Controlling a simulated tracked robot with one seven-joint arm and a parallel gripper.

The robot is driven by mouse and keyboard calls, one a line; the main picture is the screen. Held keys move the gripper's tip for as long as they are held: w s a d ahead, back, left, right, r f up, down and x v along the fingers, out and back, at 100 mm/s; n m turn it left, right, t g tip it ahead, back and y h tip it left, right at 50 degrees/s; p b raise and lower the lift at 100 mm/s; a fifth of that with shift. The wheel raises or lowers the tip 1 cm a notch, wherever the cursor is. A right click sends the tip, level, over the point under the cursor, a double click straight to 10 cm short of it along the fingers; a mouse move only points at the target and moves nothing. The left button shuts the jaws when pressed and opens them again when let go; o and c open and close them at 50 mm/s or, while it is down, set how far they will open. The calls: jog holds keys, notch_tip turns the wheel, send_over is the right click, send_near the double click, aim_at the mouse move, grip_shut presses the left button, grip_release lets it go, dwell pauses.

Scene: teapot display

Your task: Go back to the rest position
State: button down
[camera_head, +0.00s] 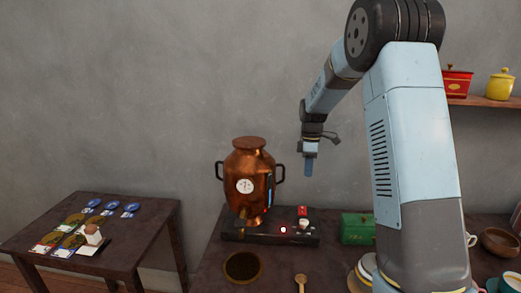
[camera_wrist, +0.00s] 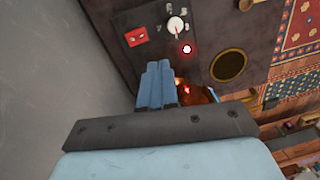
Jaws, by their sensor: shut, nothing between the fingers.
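My gripper (camera_head: 309,166) hangs in the air, pointing down, to the right of a copper urn (camera_head: 247,180) in the head view. Its two blue fingers are together and hold nothing, as the wrist view (camera_wrist: 157,68) also shows. The urn stands on a dark base (camera_head: 262,236) with a white knob, a red switch and a lit red light. The fingers are apart from the urn and the base. In the wrist view, part of the urn (camera_wrist: 190,92) shows beyond the fingers and is mostly hidden by them.
A green box (camera_head: 356,228) stands right of the base. A round dark mat (camera_head: 242,266) and a wooden spoon (camera_head: 300,282) lie in front. A side table (camera_head: 150,215) with cards stands at left. A shelf (camera_head: 482,102) with pots hangs at right. The grey wall is behind.

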jog(key=s+r+m+t, duration=0.2)
jog(key=s+r+m, duration=0.2)
jog(key=s+r, duration=0.55)
jog(key=s+r+m+t, duration=0.2)
jog(key=s+m, duration=0.3)
jog(key=s, duration=0.9)
jog(key=s+r+m+t, duration=0.2)
jog(key=s+r+m, duration=0.2)
jog(key=s, duration=1.1)
jog(key=shift+d+r+m+t, duration=0.2)
jog(key=shift+m+t, duration=0.1)
jog(key=shift+m, duration=0.5)
